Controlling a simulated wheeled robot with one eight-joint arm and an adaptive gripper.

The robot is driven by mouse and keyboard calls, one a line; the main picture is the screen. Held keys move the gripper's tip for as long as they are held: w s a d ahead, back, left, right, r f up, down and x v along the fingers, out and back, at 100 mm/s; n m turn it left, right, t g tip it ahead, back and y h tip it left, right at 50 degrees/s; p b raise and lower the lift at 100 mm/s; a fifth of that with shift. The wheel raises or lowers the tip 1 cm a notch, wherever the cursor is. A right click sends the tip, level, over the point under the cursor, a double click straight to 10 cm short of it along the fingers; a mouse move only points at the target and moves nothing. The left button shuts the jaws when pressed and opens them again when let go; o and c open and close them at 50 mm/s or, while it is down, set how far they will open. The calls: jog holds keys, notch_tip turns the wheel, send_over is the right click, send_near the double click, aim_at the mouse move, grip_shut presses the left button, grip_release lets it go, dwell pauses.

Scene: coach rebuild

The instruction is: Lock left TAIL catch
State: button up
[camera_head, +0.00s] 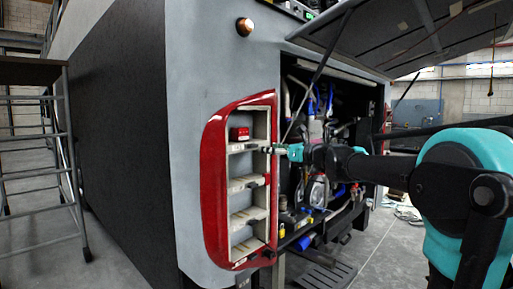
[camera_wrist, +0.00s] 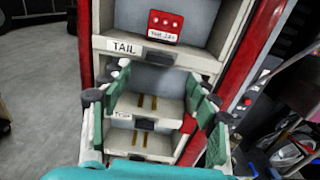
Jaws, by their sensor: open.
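The red-framed rear lamp housing (camera_head: 214,178) on the coach corner has several open pale bays. Whether the catch is locked I cannot tell. My gripper (camera_head: 284,150) is at the housing's right side; in the wrist view (camera_wrist: 160,88) its green fingers are spread, empty, just below the catch.
Lower bays (camera_wrist: 145,106) have similar labels and dark catches. Right of the housing, an open engine bay (camera_head: 320,150) holds hoses and parts under a raised flap (camera_head: 400,35) with a strut. A metal step ladder (camera_head: 35,150) stands at the left.

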aim_at(255, 146)
jog(key=x, duration=0.7)
jog(key=shift+w+a, duration=0.25)
jog(key=shift+a, duration=0.05)
jog(key=c, duration=1.2)
